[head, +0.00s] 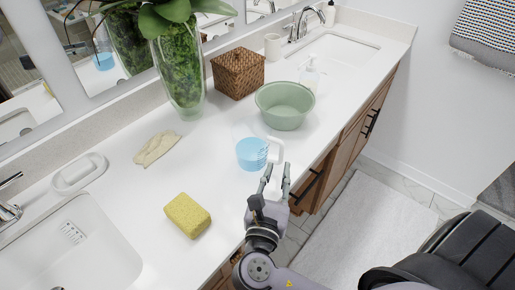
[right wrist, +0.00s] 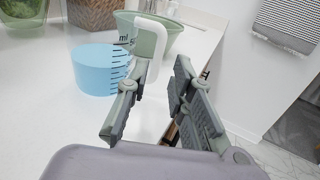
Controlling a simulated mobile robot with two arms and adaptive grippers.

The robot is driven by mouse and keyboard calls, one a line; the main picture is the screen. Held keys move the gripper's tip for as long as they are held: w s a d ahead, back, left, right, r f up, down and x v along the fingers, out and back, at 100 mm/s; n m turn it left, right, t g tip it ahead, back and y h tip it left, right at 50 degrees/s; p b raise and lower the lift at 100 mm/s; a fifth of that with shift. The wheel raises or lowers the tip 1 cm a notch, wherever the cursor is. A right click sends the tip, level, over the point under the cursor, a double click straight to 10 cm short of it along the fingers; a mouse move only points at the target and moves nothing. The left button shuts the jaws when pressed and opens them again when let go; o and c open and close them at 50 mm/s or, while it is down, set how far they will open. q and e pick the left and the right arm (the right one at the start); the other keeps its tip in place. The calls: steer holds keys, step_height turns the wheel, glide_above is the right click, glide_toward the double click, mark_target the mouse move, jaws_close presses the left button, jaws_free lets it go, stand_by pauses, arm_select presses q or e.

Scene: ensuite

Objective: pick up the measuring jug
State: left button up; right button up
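The measuring jug (head: 251,154) stands upright on the white counter near its front edge. It is clear with blue in its lower part, dark scale marks and a white handle on the right. It also shows in the right wrist view (right wrist: 96,70), with the handle (right wrist: 151,48) partly behind my left-hand finger. My right gripper (head: 277,178) is open and empty, just in front of the handle. Its fingers (right wrist: 160,78) are spread apart in the right wrist view; whether one touches the handle I cannot tell. My left gripper is out of view.
A green bowl (head: 284,107) stands just behind the jug, with a wicker basket (head: 238,73) and plant vase (head: 180,75) farther back. A yellow sponge (head: 188,215) and beige cloth (head: 157,148) lie to the left. Sinks are at both ends.

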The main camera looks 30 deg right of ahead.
mark_target(281, 152)
steer(key=shift+x, duration=1.25)
steer(key=shift+w+d+r, duration=0.1)
steer(key=shift+w+d, duration=0.1)
steer(key=shift+w, duration=0.1)
steer(key=p+x, duration=0.1)
steer(key=x, duration=0.2)
steer(key=shift+w+d, duration=0.2)
steer(key=shift+w, duration=0.1)
steer(key=shift+w+d, duration=0.2)
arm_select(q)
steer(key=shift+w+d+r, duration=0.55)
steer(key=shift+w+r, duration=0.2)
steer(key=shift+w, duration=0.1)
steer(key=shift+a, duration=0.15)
arm_select(e)
jaws_close()
steer(key=shift+r, duration=0.1)
